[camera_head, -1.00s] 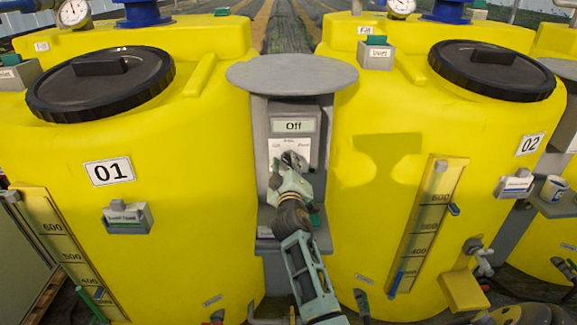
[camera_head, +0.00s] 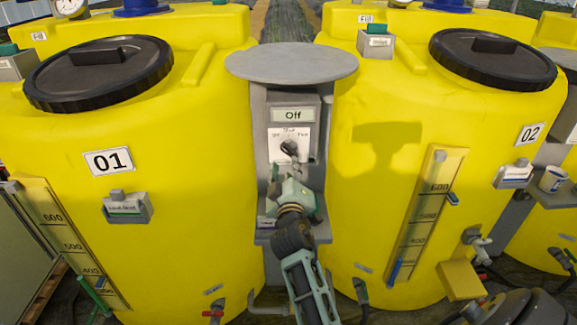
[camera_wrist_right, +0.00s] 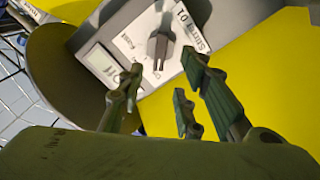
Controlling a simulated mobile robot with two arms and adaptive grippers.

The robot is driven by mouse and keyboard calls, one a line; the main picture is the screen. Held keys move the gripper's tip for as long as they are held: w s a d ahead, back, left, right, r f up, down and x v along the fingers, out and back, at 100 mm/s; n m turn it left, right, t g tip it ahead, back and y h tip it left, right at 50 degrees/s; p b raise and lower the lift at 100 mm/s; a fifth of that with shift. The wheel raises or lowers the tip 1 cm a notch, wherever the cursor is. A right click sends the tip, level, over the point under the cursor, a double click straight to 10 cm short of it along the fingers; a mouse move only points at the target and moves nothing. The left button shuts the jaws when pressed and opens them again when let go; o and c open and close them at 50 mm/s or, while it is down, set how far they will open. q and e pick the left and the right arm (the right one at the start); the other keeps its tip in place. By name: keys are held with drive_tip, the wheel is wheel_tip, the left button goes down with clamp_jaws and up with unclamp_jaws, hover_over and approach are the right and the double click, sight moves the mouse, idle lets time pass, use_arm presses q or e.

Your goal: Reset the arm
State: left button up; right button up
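My right arm reaches up from the bottom of the head view. My right gripper (camera_head: 290,182) is just below the selector knob (camera_head: 289,147) of the grey control box between two yellow tanks. The box's display (camera_head: 293,115) reads "Off". In the right wrist view the green fingers of my right gripper (camera_wrist_right: 160,95) are spread with nothing between them. The knob (camera_wrist_right: 160,42) shows beyond the fingertips, apart from them, on its white dial plate beside a "Stirrer 01" label (camera_wrist_right: 190,28). My left gripper is in neither view.
Tank 01 (camera_head: 180,170) is on the left and tank 02 (camera_head: 350,210) on the right, close to my arm. A round grey plate (camera_head: 291,62) overhangs the box.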

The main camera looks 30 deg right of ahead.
idle(0.4)
drive_tip(key=s+a+f+n+g+y, duration=0.15)
drive_tip(key=a+f, duration=0.25)
drive_tip(key=f, duration=0.6)
drive_tip(key=s+a+f+g+y, duration=0.1)
drive_tip(key=s+a+f+y, duration=0.2)
drive_tip(key=f, duration=0.8)
drive_tip(key=s+a+f+n+g+y, duration=0.15)
drive_tip(key=a+f, duration=0.25)
drive_tip(key=f, duration=0.6)
drive_tip(key=s+a+f+m+g+y, duration=0.2)
drive_tip(key=s+a+f+g+y, duration=0.15)
drive_tip(key=s+f, duration=1.45)
drive_tip(key=s+f+g, duration=0.3)
drive_tip(key=s+f, duration=0.3)
drive_tip(key=s, duration=0.9)
drive_tip(key=s+f+m+g, duration=0.1)
drive_tip(key=s+f+g, duration=0.2)
drive_tip(key=s, duration=1.2)
wheel_tip(320, 180, down, 4)
drive_tip(key=shift+s+a+r+g, duration=0.1)
drive_tip(key=shift+s+a+g, duration=0.15)
drive_tip(key=shift+s+g, duration=0.15)
